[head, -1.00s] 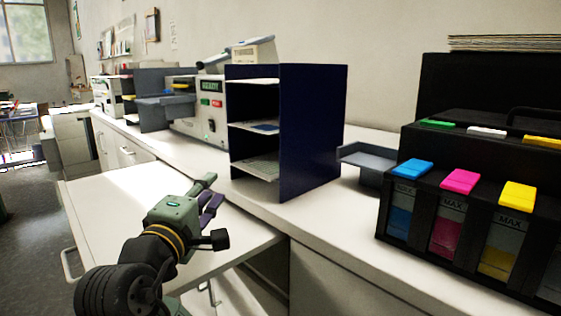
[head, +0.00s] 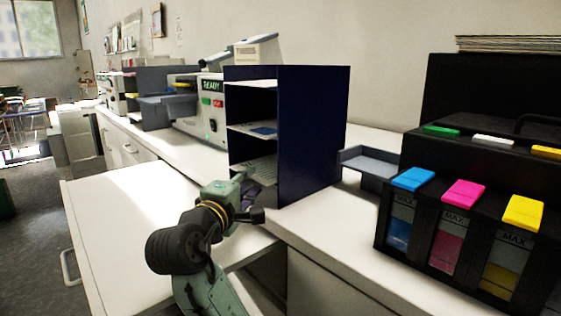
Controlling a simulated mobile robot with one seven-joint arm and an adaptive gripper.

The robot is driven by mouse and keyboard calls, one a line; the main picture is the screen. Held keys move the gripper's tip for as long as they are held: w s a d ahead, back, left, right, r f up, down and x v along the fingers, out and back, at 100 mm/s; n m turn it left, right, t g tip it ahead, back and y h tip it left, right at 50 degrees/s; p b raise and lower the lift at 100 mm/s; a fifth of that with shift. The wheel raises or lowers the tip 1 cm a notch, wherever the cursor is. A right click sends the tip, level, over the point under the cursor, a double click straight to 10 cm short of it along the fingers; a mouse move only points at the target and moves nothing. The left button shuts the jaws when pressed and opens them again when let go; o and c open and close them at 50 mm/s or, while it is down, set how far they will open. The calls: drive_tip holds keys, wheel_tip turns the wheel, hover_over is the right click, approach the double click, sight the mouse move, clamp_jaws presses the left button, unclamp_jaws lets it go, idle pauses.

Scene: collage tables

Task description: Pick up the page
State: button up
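A dark blue paper sorter (head: 312,135) stands on the counter, its open shelves facing left. A white sheet with a blue patch (head: 264,130) lies on the middle shelf. A white sheet (head: 255,84) also shows on the top shelf. Which of these is the task's page I cannot tell. My gripper (head: 250,192) is at the mouth of the bottom compartment, just in front of the printed page. Its fingers are mostly hidden behind its own body, so their opening and any contact with the page do not show.
A pulled-out white drawer surface (head: 120,220) lies below my arm and is bare. A black ink unit with coloured caps (head: 458,190) stands at right, with a grey tray (head: 368,165) beside it. A printing machine (head: 205,115) stands behind the sorter.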

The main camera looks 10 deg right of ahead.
drive_tip(key=shift+x, duration=1.05)
clamp_jaws()
